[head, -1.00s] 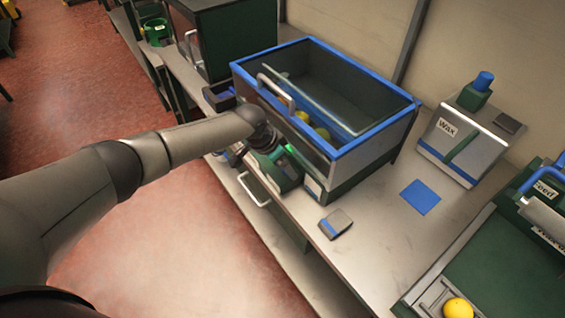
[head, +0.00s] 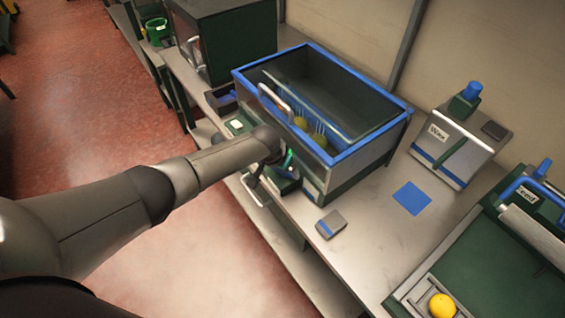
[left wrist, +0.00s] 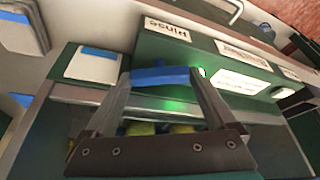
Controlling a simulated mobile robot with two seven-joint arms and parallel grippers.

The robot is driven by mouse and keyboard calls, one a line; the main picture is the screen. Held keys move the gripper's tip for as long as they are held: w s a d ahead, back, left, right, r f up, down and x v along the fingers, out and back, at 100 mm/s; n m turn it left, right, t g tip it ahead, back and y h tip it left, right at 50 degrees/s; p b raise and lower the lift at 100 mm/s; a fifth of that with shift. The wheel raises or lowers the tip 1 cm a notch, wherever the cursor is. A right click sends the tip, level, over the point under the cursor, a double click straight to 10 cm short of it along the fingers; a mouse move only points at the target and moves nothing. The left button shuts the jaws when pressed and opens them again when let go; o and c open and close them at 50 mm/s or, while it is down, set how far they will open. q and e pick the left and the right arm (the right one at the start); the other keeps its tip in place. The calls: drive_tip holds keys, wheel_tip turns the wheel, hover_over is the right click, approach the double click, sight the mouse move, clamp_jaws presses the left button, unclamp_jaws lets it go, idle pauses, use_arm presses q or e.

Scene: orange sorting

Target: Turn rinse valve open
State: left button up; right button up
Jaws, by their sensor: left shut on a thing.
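The rinse tub (head: 335,160) has a blue rim and stands on the bench, with yellow fruit (head: 300,123) inside. My left gripper (head: 285,172) is low at the tub's front, and the arm partly hides the control panel there. In the left wrist view my left gripper (left wrist: 160,80) is shut on the blue rinse valve handle (left wrist: 162,77), which lies crosswise between the fingertips. A lit green light (left wrist: 201,71) is just right of the handle, near a label reading Rinse (left wrist: 168,28). My right gripper is not in view.
A grey block with a blue stripe (head: 331,223) and a blue mat (head: 412,198) lie on the bench. The wax unit (head: 450,150) stands at the right. A feed tray at the lower right holds an orange (head: 441,305). A dark cabinet (head: 235,40) stands behind left.

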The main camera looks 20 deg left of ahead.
use_arm(q)
drive_tip(key=shift+n+p, duration=0.3)
drive_tip(key=shift+n, duration=0.3)
drive_tip(key=o, duration=1.1)
drive_tip(key=shift+c, duration=0.2)
drive_tip(key=shift+s+r+p, duration=0.15)
drive_tip(key=shift+r+p, duration=0.2)
drive_tip(key=shift+r, duration=0.1)
drive_tip(key=d+p+v, duration=0.1)
drive_tip(key=p+v, duration=0.3)
drive_tip(key=v, duration=1)
drive_tip(key=shift+s+a, duration=0.25)
